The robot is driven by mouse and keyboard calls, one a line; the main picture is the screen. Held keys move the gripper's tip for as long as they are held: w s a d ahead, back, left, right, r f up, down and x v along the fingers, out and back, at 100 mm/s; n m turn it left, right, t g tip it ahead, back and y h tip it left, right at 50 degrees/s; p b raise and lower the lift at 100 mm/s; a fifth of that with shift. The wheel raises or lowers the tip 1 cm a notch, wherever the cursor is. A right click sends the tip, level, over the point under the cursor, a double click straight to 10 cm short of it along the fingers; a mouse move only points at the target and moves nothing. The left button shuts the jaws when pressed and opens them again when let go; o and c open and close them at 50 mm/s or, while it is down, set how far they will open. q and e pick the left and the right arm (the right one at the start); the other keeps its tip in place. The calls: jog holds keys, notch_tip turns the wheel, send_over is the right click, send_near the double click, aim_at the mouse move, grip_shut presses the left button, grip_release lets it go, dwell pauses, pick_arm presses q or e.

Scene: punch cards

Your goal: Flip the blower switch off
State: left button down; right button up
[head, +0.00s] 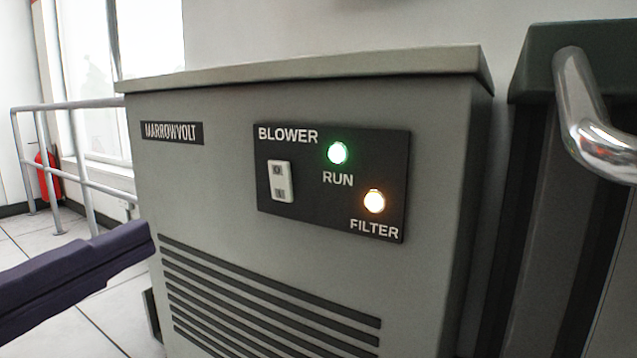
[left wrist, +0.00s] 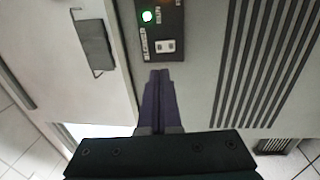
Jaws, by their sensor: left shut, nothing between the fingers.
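The blower switch (head: 281,181) is a white rocker on a black panel (head: 330,212) on the front of a grey cabinet. It is marked O at the top and I at the bottom. The green RUN lamp (head: 337,153) is lit, and so is the amber FILTER lamp (head: 374,201). My left gripper (head: 152,238) comes in from the left in the head view, to the left of and below the switch. In the left wrist view its dark purple fingers (left wrist: 159,74) are shut and empty. Their tips point at the switch (left wrist: 165,46), with a small gap in the picture.
Dark vent slots (head: 265,300) run below the panel. A dark unit with a chrome handle (head: 590,115) stands to the right. A grey railing (head: 75,105) and a red extinguisher (head: 48,173) are at the back left. The front of the cabinet around the switch is clear.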

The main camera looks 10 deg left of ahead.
pick_arm(q)
jog(key=p, duration=0.2)
send_near(279, 168)
jog(key=p+x, duration=0.1)
jog(key=x, duration=0.4)
jog(key=shift+w+f, duration=0.1)
jog(key=shift+w, duration=0.15)
jog(key=shift+w+d, duration=0.25)
jog(key=shift+w, duration=0.45)
jog(key=shift+w+d+r+p, duration=0.1)
jog(key=shift+r+p, duration=0.15)
jog(key=shift+p, duration=0.2)
jog(key=shift+f, duration=0.15)
